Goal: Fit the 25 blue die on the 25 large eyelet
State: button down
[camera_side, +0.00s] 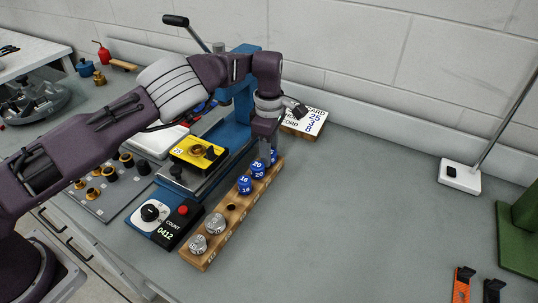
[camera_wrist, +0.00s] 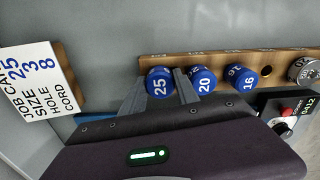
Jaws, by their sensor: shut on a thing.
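The blue die marked 25 (camera_wrist: 159,84) is between my two fingertips in the wrist view, at the end of the wooden rack (camera_wrist: 220,62). My gripper (camera_wrist: 163,92) is shut on it. In the side view my gripper (camera_side: 266,138) points down over the rack's far end, and only a bit of blue shows beside it. A yellow block (camera_side: 184,153) with a brass ring-like piece (camera_side: 197,149) sits on the blue press. Its small label is too small to read surely. I cannot tell for certain whether that piece is the 25 large eyelet.
Blue dies 20 (camera_wrist: 204,80) and 16 (camera_wrist: 240,78) stand in the rack beside the held die, followed by an empty hole (camera_wrist: 266,72) and silver dies (camera_side: 214,223). The blue press column (camera_side: 236,105) rises close left. A job card (camera_side: 303,122) stands behind.

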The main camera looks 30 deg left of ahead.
notch_tip(320, 180, up, 9)
jog(key=shift+f, duration=0.1)
jog(key=s+a+r+m, duration=0.2)
jog(key=a+m, duration=0.3)
jog(key=s+a+r+m, duration=0.2)
jog(key=a+m, duration=0.2)
jog(key=a, duration=0.2)
jog(key=s+a+f+m, duration=0.1)
jog(key=s+a+m, duration=0.4)
jog(key=s, duration=0.4)
jog(key=shift+w+a+f+n, duration=0.1)
jog(key=shift+w+f+n, duration=0.75)
jog(key=shift+n, duration=2.5)
jog(key=shift+w+d+f+n, duration=0.1)
jog(key=shift+w+f+n, duration=0.75)
jog(key=shift+n, duration=2.45)
jog(key=shift+w+a+f+n, duration=0.1)
jog(key=shift+w+f+n, duration=0.2)
jog(key=shift+f+n, duration=2.1)
